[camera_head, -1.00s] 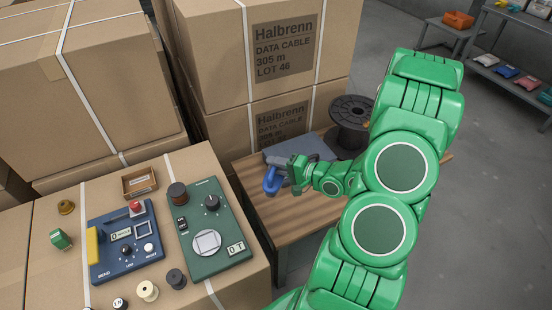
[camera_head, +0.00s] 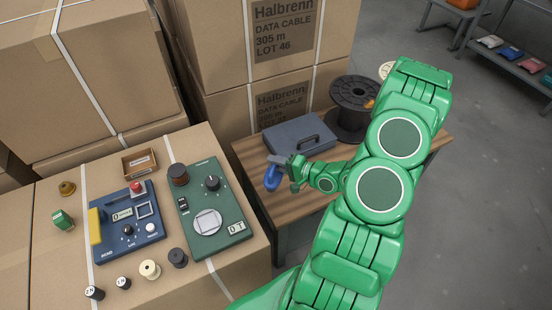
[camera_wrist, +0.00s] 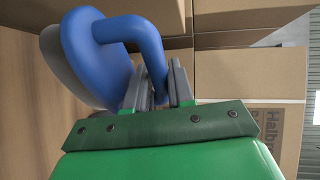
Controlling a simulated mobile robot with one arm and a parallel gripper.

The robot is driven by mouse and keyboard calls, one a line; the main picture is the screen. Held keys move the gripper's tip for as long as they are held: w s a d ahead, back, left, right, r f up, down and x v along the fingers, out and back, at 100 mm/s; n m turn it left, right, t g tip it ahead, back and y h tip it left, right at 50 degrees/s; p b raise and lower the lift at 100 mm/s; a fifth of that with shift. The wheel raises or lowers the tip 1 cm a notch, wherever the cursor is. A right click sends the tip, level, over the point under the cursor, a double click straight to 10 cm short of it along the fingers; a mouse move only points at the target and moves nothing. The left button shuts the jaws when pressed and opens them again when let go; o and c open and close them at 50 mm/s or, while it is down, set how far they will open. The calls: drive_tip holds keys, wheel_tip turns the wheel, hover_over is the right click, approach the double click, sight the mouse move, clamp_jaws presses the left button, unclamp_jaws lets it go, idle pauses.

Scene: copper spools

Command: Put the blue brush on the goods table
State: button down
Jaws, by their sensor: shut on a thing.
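The blue brush (camera_head: 272,177) is held in my gripper (camera_head: 284,164), above the left edge of the wooden goods table (camera_head: 290,186). In the wrist view the jaws (camera_wrist: 160,88) are shut on the blue brush's curved handle (camera_wrist: 150,45), and its rounded blue body (camera_wrist: 90,55) is tilted to the left. Whether the brush touches the table top is hard to tell from the head view.
A grey case (camera_head: 299,137) and a black spool (camera_head: 352,104) stand on the table's far part. Stacked cartons (camera_head: 270,60) rise behind. A carton at left bears a blue device (camera_head: 124,225), a green device (camera_head: 211,215) and small spools. Bare wood lies at the table's front.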

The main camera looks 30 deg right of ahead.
sight(276, 176)
drive_tip(key=shift+f, duration=3.7)
drive_tip(key=shift+f, duration=0.55)
drive_tip(key=c, duration=0.9)
unclamp_jaws()
drive_tip(key=shift+s+d, duration=0.1)
drive_tip(key=shift+v, duration=3.8)
